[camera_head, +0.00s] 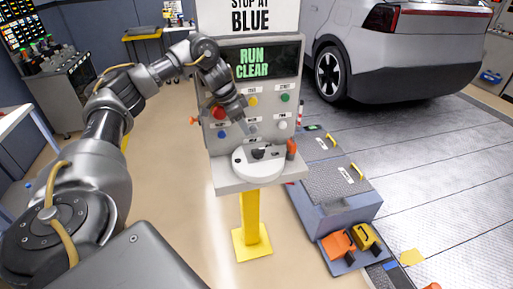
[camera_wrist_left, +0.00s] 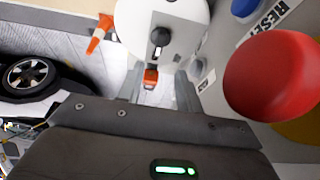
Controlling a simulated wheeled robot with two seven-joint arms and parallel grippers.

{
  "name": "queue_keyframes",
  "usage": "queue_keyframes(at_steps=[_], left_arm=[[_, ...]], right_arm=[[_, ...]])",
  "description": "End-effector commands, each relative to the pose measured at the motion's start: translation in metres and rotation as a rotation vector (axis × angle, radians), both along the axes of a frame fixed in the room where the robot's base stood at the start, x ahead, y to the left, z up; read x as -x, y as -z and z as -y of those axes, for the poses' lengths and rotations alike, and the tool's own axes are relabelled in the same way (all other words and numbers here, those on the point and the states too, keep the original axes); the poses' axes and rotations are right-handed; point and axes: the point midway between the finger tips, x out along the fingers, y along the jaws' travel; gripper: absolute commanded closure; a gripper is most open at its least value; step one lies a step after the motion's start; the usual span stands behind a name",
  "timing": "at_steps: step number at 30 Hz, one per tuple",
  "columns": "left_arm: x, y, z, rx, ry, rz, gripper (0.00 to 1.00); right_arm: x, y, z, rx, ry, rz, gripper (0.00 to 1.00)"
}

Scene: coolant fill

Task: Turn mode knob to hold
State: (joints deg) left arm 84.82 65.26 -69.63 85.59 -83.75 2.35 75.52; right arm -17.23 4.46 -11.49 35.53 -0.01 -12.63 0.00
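The control panel (camera_head: 214,165) stands on a yellow post, its screen reading "RUN CLEAR". A black knob (camera_head: 258,153) sits on a round white disc (camera_head: 243,168) on the panel's lower shelf; the wrist view also shows the knob (camera_wrist_left: 160,37). I cannot read any mode or hold label. My left gripper (camera_head: 243,123) is in front of the panel's buttons, above the disc. In the wrist view its two fingers (camera_wrist_left: 160,90) are apart with nothing between them, and the knob lies beyond the tips. My right gripper is not in view.
A large red button (camera_wrist_left: 272,90) is close beside the left gripper. Blue (camera_head: 221,134), yellow (camera_head: 252,100) and green (camera_head: 285,98) buttons are on the panel. An orange-red piece (camera_head: 291,148) stands at the shelf's right. A grey car (camera_head: 410,50) is behind right.

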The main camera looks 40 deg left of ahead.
Motion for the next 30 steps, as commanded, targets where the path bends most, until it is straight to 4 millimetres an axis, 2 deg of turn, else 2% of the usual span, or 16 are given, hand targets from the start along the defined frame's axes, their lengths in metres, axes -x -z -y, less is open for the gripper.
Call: queue_keyframes(at_steps=[15, 22, 30], left_arm=[[-0.028, 0.087, 0.021, 0.003, 0.0, -0.002, 0.65], [-0.035, 0.104, 0.025, 0.0, 0.001, 0.0, 0.65], [-0.036, 0.108, 0.025, -0.001, 0.001, 0.002, 0.65]], right_arm=[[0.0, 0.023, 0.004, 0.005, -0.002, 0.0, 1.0], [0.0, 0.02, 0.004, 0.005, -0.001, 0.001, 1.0], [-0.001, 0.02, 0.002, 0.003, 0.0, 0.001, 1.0]])
